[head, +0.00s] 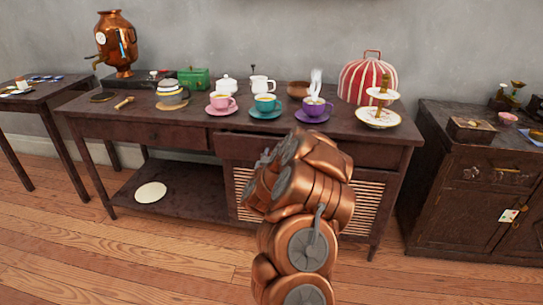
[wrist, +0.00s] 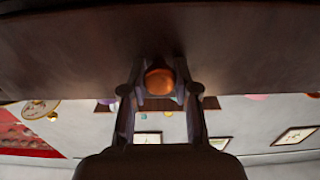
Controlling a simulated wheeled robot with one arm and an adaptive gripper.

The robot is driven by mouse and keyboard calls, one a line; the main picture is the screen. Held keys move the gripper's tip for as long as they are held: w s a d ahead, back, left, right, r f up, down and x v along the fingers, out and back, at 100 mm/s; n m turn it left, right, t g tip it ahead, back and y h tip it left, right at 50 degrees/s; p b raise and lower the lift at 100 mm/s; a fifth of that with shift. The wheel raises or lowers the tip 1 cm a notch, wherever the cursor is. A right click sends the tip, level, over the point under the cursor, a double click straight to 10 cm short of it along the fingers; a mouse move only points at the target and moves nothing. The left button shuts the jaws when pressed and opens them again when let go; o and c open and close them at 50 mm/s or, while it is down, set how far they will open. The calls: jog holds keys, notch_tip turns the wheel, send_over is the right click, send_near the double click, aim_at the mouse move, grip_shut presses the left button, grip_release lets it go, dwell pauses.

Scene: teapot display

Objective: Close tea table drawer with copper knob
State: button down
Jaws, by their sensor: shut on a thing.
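The dark wood tea table (head: 185,120) stands against the wall in the head view, with several drawers under its top. The middle drawer (head: 235,146) appears to stand out a little from the table front, partly hidden by my arm. In the wrist view a dark wood front (wrist: 70,45) fills the top of the picture, with a round copper knob (wrist: 159,80) on it. My gripper (wrist: 160,98) is shut on the copper knob, one finger on each side. My arm hides the knob and my fingertips in the head view.
Pink (head: 220,104), teal (head: 267,107) and purple (head: 315,108) cups on saucers stand near the table's front edge. A tiered stand (head: 379,116) is at the right. A cabinet (head: 470,185) stands further right. The floor in front is clear.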

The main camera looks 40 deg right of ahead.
aim_at(273, 150)
jog(key=shift+d, duration=0.1)
jog(key=shift+p+x, duration=0.4)
jog(key=shift+x, duration=1.55)
jog(key=shift+w+d+r, duration=0.1)
jog(key=shift+r, duration=0.05)
jog(key=c, duration=0.9)
grip_release()
jog(key=shift+v, duration=5.95)
